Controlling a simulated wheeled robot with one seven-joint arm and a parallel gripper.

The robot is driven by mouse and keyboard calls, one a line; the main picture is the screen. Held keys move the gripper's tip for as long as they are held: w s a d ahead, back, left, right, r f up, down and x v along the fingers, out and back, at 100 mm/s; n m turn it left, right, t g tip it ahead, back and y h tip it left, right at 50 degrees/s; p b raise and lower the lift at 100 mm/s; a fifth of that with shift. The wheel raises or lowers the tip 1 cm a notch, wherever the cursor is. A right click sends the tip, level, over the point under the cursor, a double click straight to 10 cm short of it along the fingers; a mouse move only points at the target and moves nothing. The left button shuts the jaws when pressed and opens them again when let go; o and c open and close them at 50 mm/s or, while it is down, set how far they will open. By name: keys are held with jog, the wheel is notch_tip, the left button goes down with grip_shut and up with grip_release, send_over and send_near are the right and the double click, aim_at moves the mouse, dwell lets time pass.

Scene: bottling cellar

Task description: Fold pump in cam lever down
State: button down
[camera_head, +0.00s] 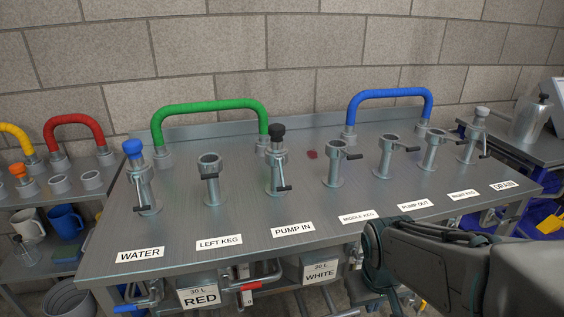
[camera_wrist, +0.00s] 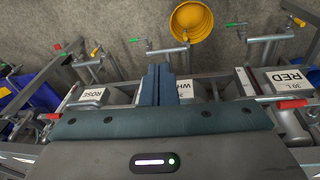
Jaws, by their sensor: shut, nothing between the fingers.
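The PUMP IN post (camera_head: 275,172) stands on the steel bench in the head view, behind its white label (camera_head: 292,229). A black-topped coupling (camera_head: 277,134) sits on its top. Its cam lever (camera_head: 284,188) is low beside the post, with the black grip pointing right; its exact angle is hard to tell. My gripper (camera_wrist: 162,85) shows in the wrist view with its two blue-grey fingers together and nothing between them. In the head view my arm comes from the lower right to the bench's front edge, right of the pump in post; the fingers are hidden there.
WATER (camera_head: 145,185), LEFT KEG (camera_head: 211,180) and MIDDLE KEG (camera_head: 334,165) posts flank it, with more posts rightward. Green (camera_head: 210,106) and blue (camera_head: 390,94) hoses arch behind. Below the front edge are valves, kegs and a yellow bucket (camera_wrist: 193,22).

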aim_at(281, 174)
jog(key=w+a+r+n+t+y+p, duration=0.1)
jog(key=w+a+r+n+t+p, duration=0.1)
jog(key=w+r+n+p, duration=0.75)
jog(key=w+a+r+n+t+y+p, duration=0.15)
jog(key=w+a+r+p, duration=0.35)
jog(key=p, duration=1)
jog(key=a+r+n+y+p, duration=0.4)
jog(key=a+r+n+p, duration=0.1)
jog(key=p, duration=0.2)
jog(key=shift+n+g+h, duration=0.25)
jog(key=shift+n, duration=0.05)
jog(key=x, duration=0.3)
jog(key=b+x, duration=0.1)
jog(key=x, duration=0.2)
jog(key=b+x, duration=0.1)
jog(key=x, duration=0.2)
jog(key=shift+s+a+f, duration=0.2)
jog(key=shift+f, duration=0.25)
jog(key=shift+w+r+p, duration=0.2)
jog(key=shift+w+p, duration=0.6)
jog(key=shift+w, duration=0.35)
jog(key=shift+w+a+f+p, duration=0.1)
jog(key=shift+w+p, duration=0.05)
jog(key=shift+w, duration=0.25)
jog(key=shift+w+a+f+p, duration=0.1)
jog(key=shift+w+p, duration=0.05)
jog(key=shift+w, duration=0.25)
jog(key=shift+d, duration=0.1)
